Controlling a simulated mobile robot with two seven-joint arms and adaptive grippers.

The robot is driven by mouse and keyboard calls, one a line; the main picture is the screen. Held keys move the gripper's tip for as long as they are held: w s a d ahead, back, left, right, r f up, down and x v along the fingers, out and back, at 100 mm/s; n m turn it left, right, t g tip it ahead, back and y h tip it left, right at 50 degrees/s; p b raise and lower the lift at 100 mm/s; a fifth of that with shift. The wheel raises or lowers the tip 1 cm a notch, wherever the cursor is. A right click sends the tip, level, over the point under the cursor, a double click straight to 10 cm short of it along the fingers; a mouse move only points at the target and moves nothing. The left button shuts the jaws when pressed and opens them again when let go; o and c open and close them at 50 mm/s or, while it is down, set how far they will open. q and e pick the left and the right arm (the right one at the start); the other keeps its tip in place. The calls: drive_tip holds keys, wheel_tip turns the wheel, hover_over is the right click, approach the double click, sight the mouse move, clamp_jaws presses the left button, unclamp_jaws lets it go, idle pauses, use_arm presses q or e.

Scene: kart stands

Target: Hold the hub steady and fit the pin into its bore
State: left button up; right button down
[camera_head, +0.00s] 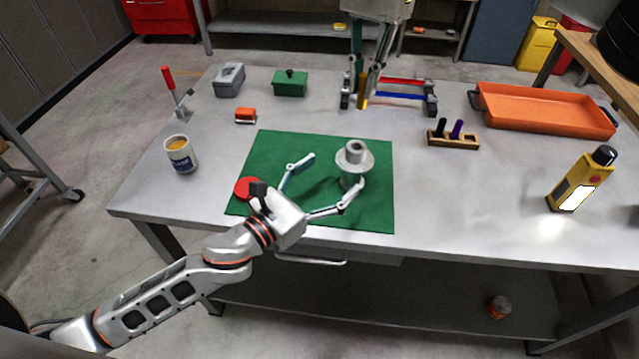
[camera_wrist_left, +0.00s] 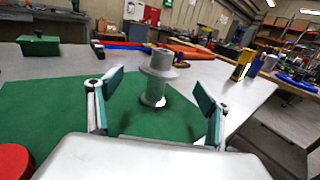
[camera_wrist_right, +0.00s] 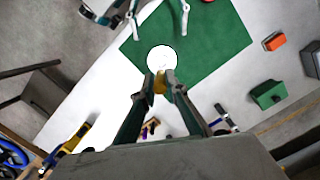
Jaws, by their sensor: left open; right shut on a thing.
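The hub (camera_head: 354,160) is a grey flanged spool standing upright on the green mat (camera_head: 270,160), with a bore in its top. In the left wrist view the hub (camera_wrist_left: 157,72) appears between my open fingers, somewhat beyond their tips. My left gripper (camera_head: 325,178) is open in front of the hub and does not hold it. My right gripper (camera_head: 365,78) is shut on the brass pin (camera_head: 362,98), which points down, behind the hub in the head view. In the right wrist view the pin (camera_wrist_right: 160,84) shows between the fingertips, with the pale hub (camera_wrist_right: 161,57) beyond.
A red disc (camera_head: 247,188) lies on the mat by my left wrist. A rack with red and blue bars (camera_head: 402,90) stands behind the pin. A wooden block with dark handles (camera_head: 454,140), an orange tray (camera_head: 545,110) and a cup (camera_head: 181,154) stand around.

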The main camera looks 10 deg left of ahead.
sight(349, 163)
use_arm(q)
drive_tip(key=x, duration=0.9)
drive_tip(key=c, duration=1.5)
use_arm(e)
wheel_tip(349, 163, down, 2)
drive_tip(key=m, duration=0.5)
drive_tip(key=shift+w+d+f+m+y, duration=0.1)
drive_tip(key=shift+w+d+m+y, duration=0.05)
drive_tip(key=shift+m+y, duration=0.2)
drive_tip(key=m, duration=0.2)
drive_tip(key=f+m, duration=0.1)
drive_tip(key=m, duration=0.1)
drive_tip(key=f+m+t, duration=0.1)
drive_tip(key=m, duration=0.1)
drive_tip(key=shift+w, duration=0.1)
drive_tip(key=m, duration=0.2)
drive_tip(key=f+m, duration=0.1)
drive_tip(key=m, duration=0.2)
drive_tip(key=shift+f+m+t, duration=0.3)
drive_tip(key=shift+m+t, duration=0.05)
drive_tip(key=shift+t, duration=0.05)
drive_tip(key=m, duration=0.2)
drive_tip(key=f+m, duration=0.1)
drive_tip(key=m, duration=0.1)
drive_tip(key=shift+s+a, duration=0.2)
